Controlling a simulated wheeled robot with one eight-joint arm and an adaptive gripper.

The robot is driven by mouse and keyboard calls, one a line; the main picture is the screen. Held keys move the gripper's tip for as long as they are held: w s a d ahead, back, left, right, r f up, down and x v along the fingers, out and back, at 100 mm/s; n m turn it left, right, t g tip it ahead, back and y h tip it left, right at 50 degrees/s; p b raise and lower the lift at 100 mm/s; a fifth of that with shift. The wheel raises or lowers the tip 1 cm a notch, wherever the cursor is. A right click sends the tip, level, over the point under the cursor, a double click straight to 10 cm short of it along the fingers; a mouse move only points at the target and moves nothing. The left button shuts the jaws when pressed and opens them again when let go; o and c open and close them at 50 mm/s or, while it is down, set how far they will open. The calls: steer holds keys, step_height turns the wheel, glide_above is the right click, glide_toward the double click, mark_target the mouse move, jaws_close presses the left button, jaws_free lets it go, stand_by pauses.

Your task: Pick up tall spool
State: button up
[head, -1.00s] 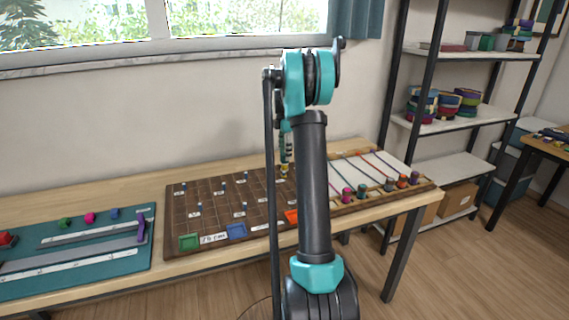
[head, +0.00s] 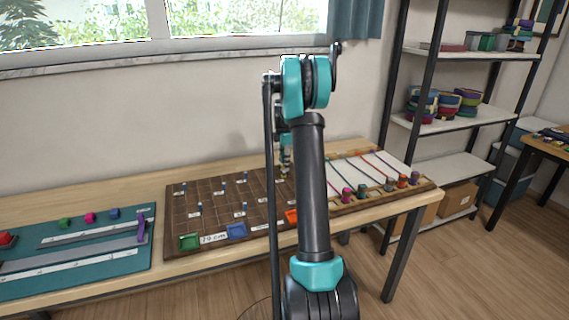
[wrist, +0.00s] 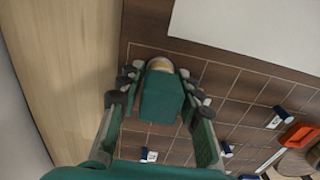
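In the wrist view a teal block-like piece with a round cream end, which I take for the tall spool (wrist: 161,95), stands between the fingers of my gripper (wrist: 158,78). The fingers are spread on either side of it, close to its sides. I see no clear grip; contact at the fingertips is hard to judge. In the head view my gripper (head: 285,160) is low over the back of the brown grid board (head: 205,190), largely hidden behind my own arm, and the spool cannot be made out clearly.
Small labelled blue-and-white pegs stand on the grid board. Green (head: 189,242), blue (head: 236,231) and orange (head: 291,216) trays line its front. A white panel with coloured cords (head: 366,170) lies right, a teal mat (head: 60,262) left. Bare table shows behind the board.

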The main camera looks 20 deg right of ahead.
jaws_close()
step_height(320, 180, up, 20)
stand_by(0.6)
